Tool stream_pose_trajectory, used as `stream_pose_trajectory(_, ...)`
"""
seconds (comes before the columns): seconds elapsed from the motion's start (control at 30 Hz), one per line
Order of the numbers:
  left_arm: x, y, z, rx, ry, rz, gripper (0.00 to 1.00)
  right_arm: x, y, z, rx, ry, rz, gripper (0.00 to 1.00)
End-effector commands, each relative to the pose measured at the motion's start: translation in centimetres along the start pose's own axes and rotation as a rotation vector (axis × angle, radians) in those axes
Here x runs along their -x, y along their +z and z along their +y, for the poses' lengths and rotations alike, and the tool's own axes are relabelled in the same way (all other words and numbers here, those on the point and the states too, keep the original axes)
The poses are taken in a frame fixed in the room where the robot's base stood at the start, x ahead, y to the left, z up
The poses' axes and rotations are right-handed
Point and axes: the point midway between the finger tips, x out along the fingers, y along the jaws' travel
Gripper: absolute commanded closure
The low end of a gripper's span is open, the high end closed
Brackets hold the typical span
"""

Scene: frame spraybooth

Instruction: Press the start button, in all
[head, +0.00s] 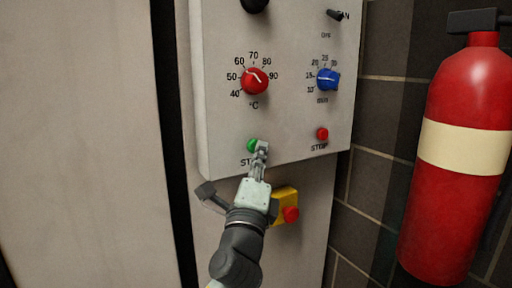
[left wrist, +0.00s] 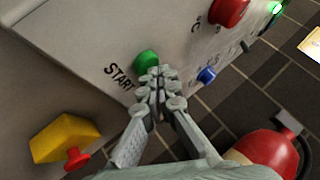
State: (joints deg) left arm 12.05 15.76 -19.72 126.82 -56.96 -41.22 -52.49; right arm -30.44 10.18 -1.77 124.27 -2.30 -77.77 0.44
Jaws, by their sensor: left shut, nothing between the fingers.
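The green start button (head: 252,145) sits at the lower left of the grey control panel (head: 225,110), with its label partly hidden by my gripper in the head view. It also shows in the left wrist view (left wrist: 146,60), beside the START lettering. My left gripper (head: 262,147) is shut and empty. Its fingertips are right at the button and overlap its edge in both views; I cannot tell whether they touch it. My right gripper is not in view.
A red stop button (head: 322,134) is to the right. A red dial (head: 255,81) and a blue dial (head: 328,79) are above. A yellow box with a red button (head: 290,214) is below the panel. A red fire extinguisher (head: 455,210) stands at the right.

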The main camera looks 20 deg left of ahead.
Motion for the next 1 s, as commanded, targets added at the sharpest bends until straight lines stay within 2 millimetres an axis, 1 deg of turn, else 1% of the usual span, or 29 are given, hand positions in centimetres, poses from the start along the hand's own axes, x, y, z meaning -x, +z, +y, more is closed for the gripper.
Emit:
stream_pose_trajectory(0.7, -0.38, 0.31, 0.24, 0.000, 0.000, -0.001, 1.00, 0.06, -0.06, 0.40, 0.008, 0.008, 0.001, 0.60)
stream_pose_trajectory(1.0, 0.47, -0.25, -0.38, 0.001, 0.000, -0.002, 1.00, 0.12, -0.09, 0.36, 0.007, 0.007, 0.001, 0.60)
